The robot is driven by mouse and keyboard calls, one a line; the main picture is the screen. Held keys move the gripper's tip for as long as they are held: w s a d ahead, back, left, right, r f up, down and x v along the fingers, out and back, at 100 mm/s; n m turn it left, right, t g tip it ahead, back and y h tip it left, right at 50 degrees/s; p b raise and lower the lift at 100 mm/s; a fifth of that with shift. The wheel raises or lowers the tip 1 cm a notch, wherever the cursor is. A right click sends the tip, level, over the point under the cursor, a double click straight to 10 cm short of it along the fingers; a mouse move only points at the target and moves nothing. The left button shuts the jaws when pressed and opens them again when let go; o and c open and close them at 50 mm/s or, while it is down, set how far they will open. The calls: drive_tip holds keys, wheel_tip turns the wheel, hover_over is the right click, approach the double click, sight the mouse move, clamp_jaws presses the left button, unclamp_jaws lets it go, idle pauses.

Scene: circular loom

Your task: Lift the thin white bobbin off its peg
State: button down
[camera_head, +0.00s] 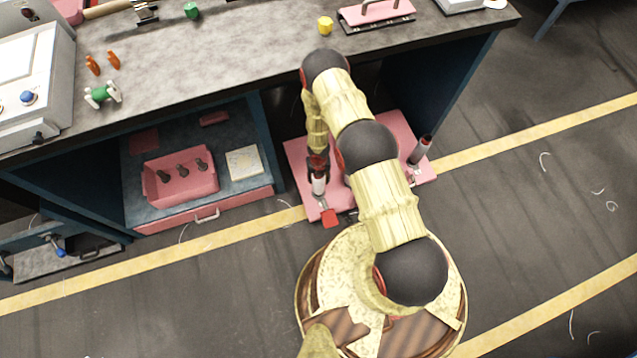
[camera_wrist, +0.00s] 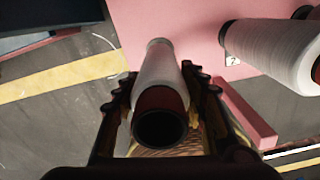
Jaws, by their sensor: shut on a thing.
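The thin white bobbin (camera_wrist: 160,65) stands between the fingers of my gripper (camera_wrist: 161,88) in the wrist view, its dark red hollow tube end (camera_wrist: 160,120) towards the camera. My gripper is shut on it from both sides. In the head view the white bobbin (camera_head: 319,184) shows just below my gripper (camera_head: 318,167), near the front left of the pink base (camera_head: 298,160). Its peg is hidden, and I cannot tell whether the bobbin is still seated on it.
A thicker white bobbin (camera_wrist: 270,50) stands to the right in the wrist view. Another bobbin (camera_head: 421,150) stands on the base's right side. A red pedal-like piece (camera_head: 330,217) lies in front. The dark worktop edge (camera_head: 240,90) and cabinet (camera_head: 200,200) are close by on the left.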

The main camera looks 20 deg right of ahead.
drive_tip(key=shift+r, duration=0.4)
wheel_tip(320, 180, up, 16)
drive_tip(key=p, duration=1.4)
drive_tip(key=shift+p, duration=0.4)
wheel_tip(320, 180, up, 8)
drive_tip(key=p, duration=0.7)
drive_tip(key=shift+f, duration=0.25)
